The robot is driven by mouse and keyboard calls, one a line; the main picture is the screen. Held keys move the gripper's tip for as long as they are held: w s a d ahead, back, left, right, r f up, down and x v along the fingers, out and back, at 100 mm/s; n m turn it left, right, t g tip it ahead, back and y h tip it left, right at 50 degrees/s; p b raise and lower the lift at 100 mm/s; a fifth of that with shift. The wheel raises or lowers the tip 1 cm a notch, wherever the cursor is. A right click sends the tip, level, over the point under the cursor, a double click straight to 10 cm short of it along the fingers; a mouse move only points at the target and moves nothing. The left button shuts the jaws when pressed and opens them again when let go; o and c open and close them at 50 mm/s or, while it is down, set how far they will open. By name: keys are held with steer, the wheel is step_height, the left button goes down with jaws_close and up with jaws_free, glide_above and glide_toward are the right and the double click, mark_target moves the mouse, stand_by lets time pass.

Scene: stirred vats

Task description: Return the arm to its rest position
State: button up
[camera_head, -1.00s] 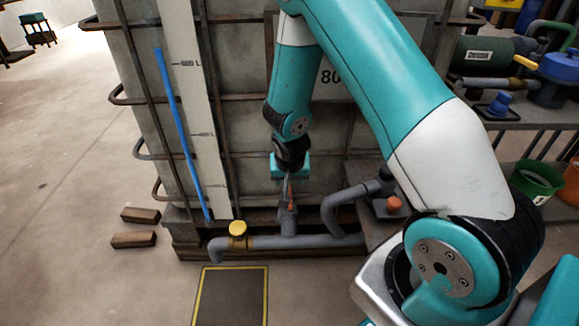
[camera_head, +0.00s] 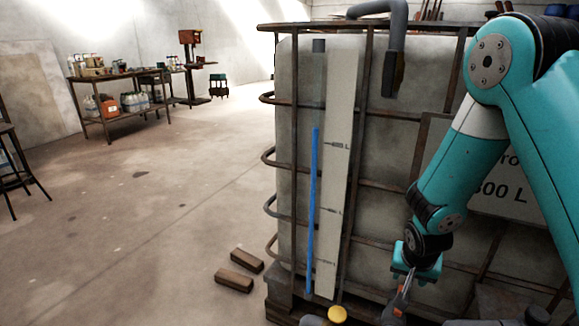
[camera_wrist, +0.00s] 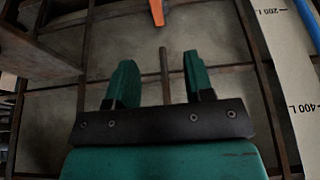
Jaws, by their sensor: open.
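My gripper (camera_wrist: 161,68) is open, with two green fingers apart and nothing between them in the wrist view. In the head view my gripper (camera_head: 417,268) hangs low in front of the caged tank (camera_head: 385,190), at the end of my teal and white arm. An orange valve handle (camera_head: 404,290) shows just below it; whether they touch is not clear there. In the wrist view an orange handle (camera_wrist: 157,12) lies beyond the fingertips, apart from them. My arm is bent, its elbow high at the right of the head view.
The tank has rusty bars, a level scale (camera_head: 335,180) and a blue level tube (camera_head: 313,210). A yellow cap (camera_head: 337,314) shows at the bottom edge. Two wooden blocks (camera_head: 240,270) lie on the floor.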

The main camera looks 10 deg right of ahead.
steer(key=s+a+r+n+g+y, duration=0.1)
steer(key=s+a+r+n+y, duration=0.15)
steer(key=a+r, duration=0.4)
steer(key=s+a+r+n+y, duration=0.2)
steer(key=s+a+r+n, duration=0.15)
steer(key=a+r, duration=0.3)
steer(key=s+a+r+n+g+y, duration=0.1)
steer(key=s+a+r+n, duration=0.2)
steer(key=s+r, duration=0.35)
steer(key=s+a+r+n+g+y, duration=0.1)
steer(key=s+a+r+n+g, duration=0.2)
steer(key=s, duration=0.6)
step_height(320, 180, up, 21)
steer(key=s+n+t+p, duration=0.1)
steer(key=p, duration=1.8)
steer(key=shift+a+p, duration=0.2)
steer(key=shift+p, duration=0.15)
steer(key=shift+s+f, duration=0.1)
steer(key=shift+f, duration=0.05)
